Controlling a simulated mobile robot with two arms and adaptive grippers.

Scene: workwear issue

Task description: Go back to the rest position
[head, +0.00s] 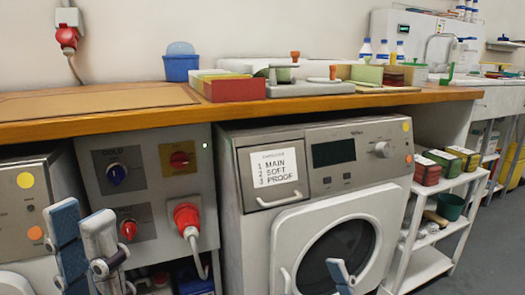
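My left gripper (82,215) is at the lower left of the head view, in front of the grey machines and below the worktop. Its two fingers, one showing a blue face and one grey, stand apart with nothing visible between them. Of my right gripper, a blue fingertip (341,275) shows at the bottom edge, in front of the washing machine door. The rest of it is cut off by the frame, so its opening cannot be told.
A wooden worktop (100,129) runs above a washing machine (235,200) and a control panel with a red plug (187,216). A blue tub (181,68) and several trays stand on it. A white shelf (425,266) holding boxes stands at right, beside open grey floor (495,245).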

